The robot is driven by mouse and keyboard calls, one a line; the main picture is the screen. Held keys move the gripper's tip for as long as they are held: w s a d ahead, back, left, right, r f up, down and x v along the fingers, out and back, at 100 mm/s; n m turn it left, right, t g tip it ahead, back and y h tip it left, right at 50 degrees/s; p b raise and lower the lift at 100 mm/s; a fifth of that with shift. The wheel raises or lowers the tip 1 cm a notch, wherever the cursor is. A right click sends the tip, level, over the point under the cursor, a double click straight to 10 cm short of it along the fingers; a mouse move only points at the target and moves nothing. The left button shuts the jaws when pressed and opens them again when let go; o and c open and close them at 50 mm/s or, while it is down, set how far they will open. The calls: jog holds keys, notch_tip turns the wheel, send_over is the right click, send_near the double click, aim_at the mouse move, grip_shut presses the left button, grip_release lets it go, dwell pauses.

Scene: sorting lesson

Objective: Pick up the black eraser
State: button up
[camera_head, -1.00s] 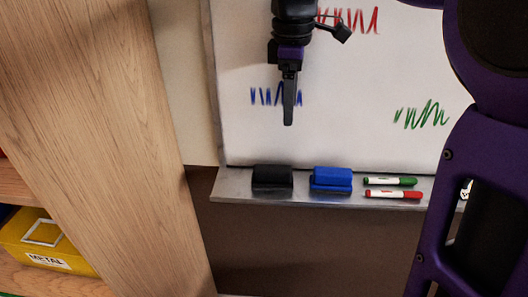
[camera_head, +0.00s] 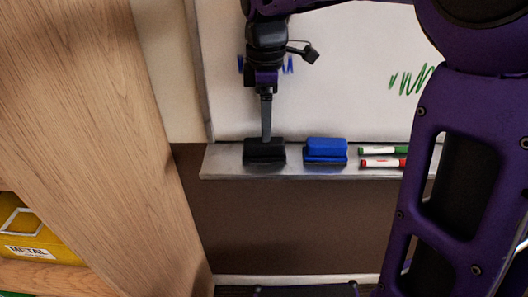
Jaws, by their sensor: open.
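The black eraser (camera_head: 264,153) lies on the left end of the grey tray (camera_head: 228,160) below the whiteboard. My gripper (camera_head: 267,138) points down, and its fingertips show at the eraser's top edge. From this view the fingers line up one behind the other, so the gap between them is hidden. The gripper is open, and the eraser still sits on the tray. I cannot tell whether the fingers touch it or stand around it.
A blue eraser (camera_head: 326,150) sits just right of the black one. A green marker (camera_head: 383,150) and a red marker (camera_head: 383,163) lie farther right. The whiteboard (camera_head: 350,60) rises behind the tray.

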aim_at(264, 150)
jog(key=f, duration=0.2)
jog(key=f+b, duration=0.1)
jog(key=f, duration=0.2)
jog(key=shift+s+a+f, duration=0.15)
jog(key=shift+s+f, duration=0.05)
jog(key=shift+f, duration=0.15)
grip_shut()
